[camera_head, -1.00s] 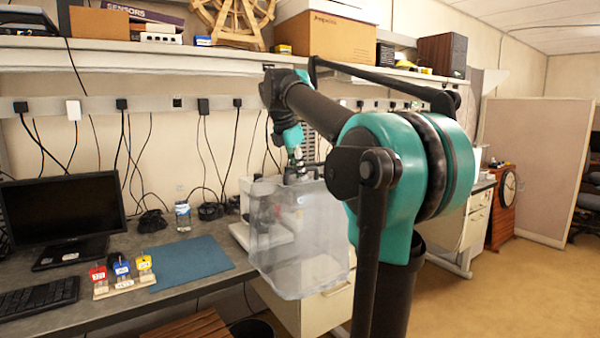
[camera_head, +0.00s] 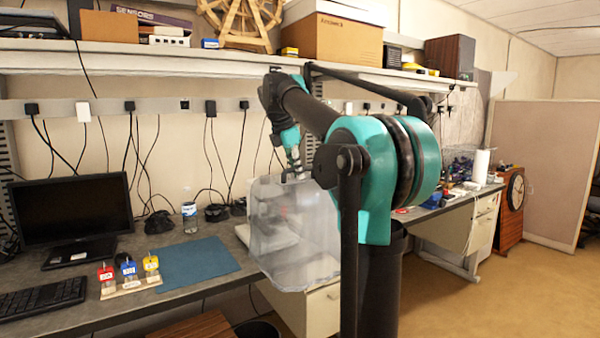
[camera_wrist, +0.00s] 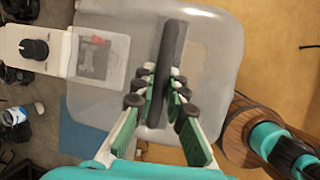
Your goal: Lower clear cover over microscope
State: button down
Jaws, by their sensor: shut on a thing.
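The clear cover (camera_head: 290,245) is a translucent, box-like shell with rounded corners, hanging at the front of the bench, partly past its edge. In the wrist view the cover (camera_wrist: 218,60) lies below my gripper (camera_wrist: 165,85), whose fingers are shut on its dark bar handle. In the head view my gripper (camera_head: 294,168) is at the cover's top. The microscope (camera_wrist: 45,52) is pale with a black knob. In the wrist view its grey stage overlaps the cover's left side, its knob end outside. In the head view it is mostly hidden behind the cover.
On the bench (camera_head: 130,312) are a monitor (camera_head: 72,212), a keyboard (camera_head: 42,298), a block with coloured items (camera_head: 130,275), a blue mat (camera_head: 197,264) and a bottle (camera_head: 190,216). A loaded shelf (camera_head: 175,60) is above. Open floor lies to the right.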

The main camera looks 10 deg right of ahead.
aim_at(278, 173)
jog(key=shift+w+a, duration=0.1)
jog(key=shift+w, duration=0.25)
jog(key=shift+w+a, duration=0.3)
jog(key=shift+w, duration=0.65)
jog(key=shift+w+a, duration=0.3)
jog(key=shift+w, duration=0.6)
jog(key=shift+w+a, duration=0.3)
jog(key=shift+w, duration=0.65)
jog(key=shift+w+a, duration=0.3)
jog(key=shift+w, duration=0.65)
jog(key=shift+w+a, duration=0.35)
jog(key=shift+w, duration=0.55)
jog(key=shift+w+a, duration=0.3)
jog(key=shift+w, duration=0.75)
jog(key=shift+w+a, duration=0.3)
jog(key=shift+w, duration=0.6)
jog(key=shift+w+a, duration=0.25)
jog(key=shift+w, duration=0.65)
jog(key=shift+w+a, duration=0.3)
jog(key=shift+w, duration=0.6)
jog(key=shift+w+a, duration=0.1)
